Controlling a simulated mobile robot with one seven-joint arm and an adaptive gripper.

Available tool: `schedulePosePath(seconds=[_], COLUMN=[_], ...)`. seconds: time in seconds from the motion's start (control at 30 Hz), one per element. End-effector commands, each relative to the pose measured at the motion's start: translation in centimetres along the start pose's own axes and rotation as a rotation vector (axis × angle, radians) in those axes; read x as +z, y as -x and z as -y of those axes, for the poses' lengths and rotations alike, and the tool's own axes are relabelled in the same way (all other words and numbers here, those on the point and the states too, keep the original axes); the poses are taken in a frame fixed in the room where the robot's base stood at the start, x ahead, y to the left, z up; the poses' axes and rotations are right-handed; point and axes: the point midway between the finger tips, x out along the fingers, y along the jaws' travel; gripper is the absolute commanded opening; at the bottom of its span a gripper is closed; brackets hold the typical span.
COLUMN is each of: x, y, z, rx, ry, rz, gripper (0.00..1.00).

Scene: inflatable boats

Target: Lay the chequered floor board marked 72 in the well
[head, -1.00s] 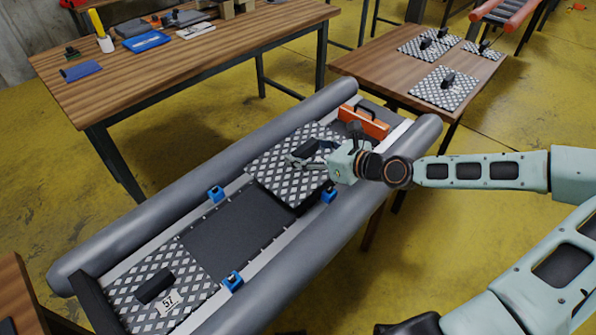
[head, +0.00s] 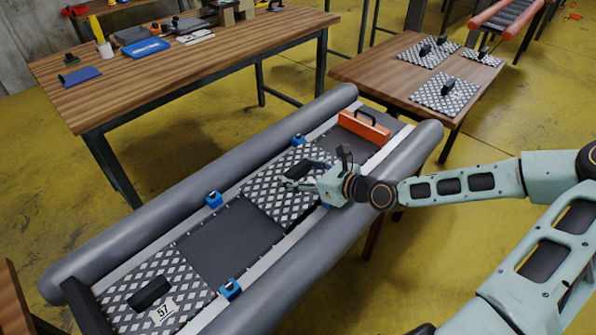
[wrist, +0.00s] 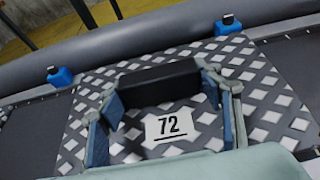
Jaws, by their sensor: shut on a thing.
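The chequered board marked 72 (head: 262,192) is between the two grey tubes of the boat, low in its dark well (head: 232,240). It looks about level with the well floor; I cannot tell whether it touches all round. In the wrist view the board (wrist: 265,95) shows its 72 label and black handle (wrist: 158,80). My gripper (head: 298,180) is shut on that handle, with its fingers at the handle's two ends in the wrist view (wrist: 168,98). Bare dark floor shows on both sides of the board.
A board marked 57 (head: 150,295) lies at the well's near end. An orange block with a handle (head: 363,127) is at the far end. Blue clips (head: 214,198) line the well's sides. More chequered boards (head: 447,92) lie on the right table. Tools lie on the left table (head: 200,60).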

Motion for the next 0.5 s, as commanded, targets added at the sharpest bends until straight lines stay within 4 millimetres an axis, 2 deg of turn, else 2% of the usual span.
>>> schedulePosePath(seconds=[0.37,0.4,0.5], x=[-0.72,-0.88,-0.94], y=[-0.32,-0.31,-0.31], z=[0.04,0.01,-0.01], rx=[-0.001,0.000,0.000], ry=[0.001,-0.001,-0.001], rz=[0.001,-0.002,-0.003], gripper=[0.20,0.63,0.74])
